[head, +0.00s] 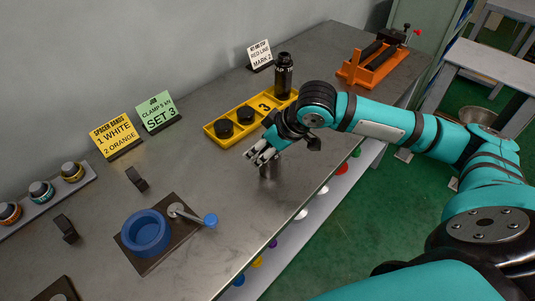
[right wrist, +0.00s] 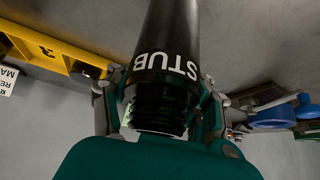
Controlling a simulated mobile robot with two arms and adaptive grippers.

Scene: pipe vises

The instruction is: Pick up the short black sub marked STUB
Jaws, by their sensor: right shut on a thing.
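The short black sub (right wrist: 172,50) fills the middle of the right wrist view, with STUB in white letters and a threaded end towards the camera. My right gripper (right wrist: 160,106) is shut on it, one finger on each side near the threads. In the head view my right gripper (head: 262,154) is over the grey bench, in front of the yellow tray. A short dark cylinder shows just below its fingers, mostly hidden by them. I cannot tell whether the sub touches the bench. My left gripper is not in view.
The yellow tray (head: 221,142) holds black caps and a tall black sub (head: 284,76). A blue ring vise (head: 146,232) with a handle stands front left. Sign cards (head: 115,138) line the wall side. An orange vise (head: 374,66) stands at the far end. Bare bench lies around the gripper.

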